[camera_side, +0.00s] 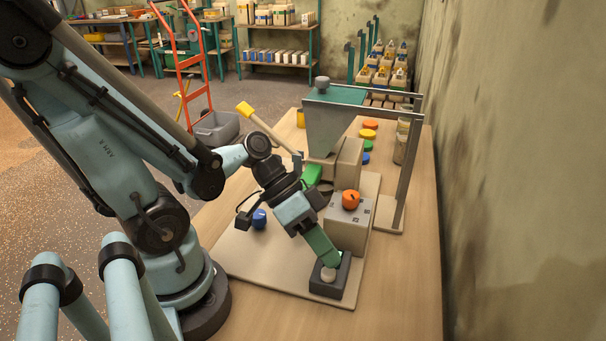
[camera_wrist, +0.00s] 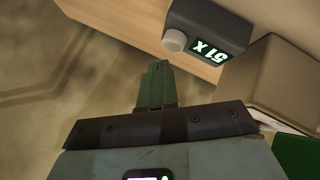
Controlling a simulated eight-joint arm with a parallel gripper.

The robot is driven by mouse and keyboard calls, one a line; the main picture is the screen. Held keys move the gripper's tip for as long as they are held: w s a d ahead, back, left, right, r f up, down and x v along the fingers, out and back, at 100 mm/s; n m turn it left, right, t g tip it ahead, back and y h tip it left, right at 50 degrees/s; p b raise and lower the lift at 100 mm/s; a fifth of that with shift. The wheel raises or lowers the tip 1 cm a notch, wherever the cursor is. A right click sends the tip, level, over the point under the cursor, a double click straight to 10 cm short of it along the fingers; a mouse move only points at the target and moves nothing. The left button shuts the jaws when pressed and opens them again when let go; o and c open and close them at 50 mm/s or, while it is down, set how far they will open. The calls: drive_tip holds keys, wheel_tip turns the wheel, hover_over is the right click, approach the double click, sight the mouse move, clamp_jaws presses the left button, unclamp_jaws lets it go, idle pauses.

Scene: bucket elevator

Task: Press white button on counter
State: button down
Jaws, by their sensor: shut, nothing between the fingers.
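The white button (camera_side: 328,274) is a pale round knob on a dark box (camera_side: 346,280) at the front of the beige base plate. In the wrist view the button (camera_wrist: 174,41) sticks out from the dark box (camera_wrist: 225,22), which carries a lit green display. My gripper (camera_side: 330,260) points down and overlaps the button's upper edge in the side view. In the wrist view my gripper's fingers (camera_wrist: 154,68) are together and empty, with their tips just short of the button. I cannot tell whether they touch it.
A box with an orange knob (camera_side: 351,200) stands right behind the button box. A hopper (camera_side: 327,125) on a metal frame (camera_side: 407,170), a blue knob (camera_side: 259,218) and a yellow-handled lever (camera_side: 262,122) are further back. The wooden counter (camera_side: 405,290) is clear at the right.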

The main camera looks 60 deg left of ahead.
sight(324, 267)
drive_tip(key=shift+f, duration=0.1)
idle(0.7)
drive_tip(key=shift+f, duration=0.35)
drive_tip(key=shift+f, duration=0.5)
idle(0.8)
drive_tip(key=shift+r, duration=0.95)
drive_tip(key=shift+r, duration=0.1)
drive_tip(key=shift+r, duration=2.4)
drive_tip(key=shift+f, duration=0.1)
drive_tip(key=shift+r, duration=1.7)
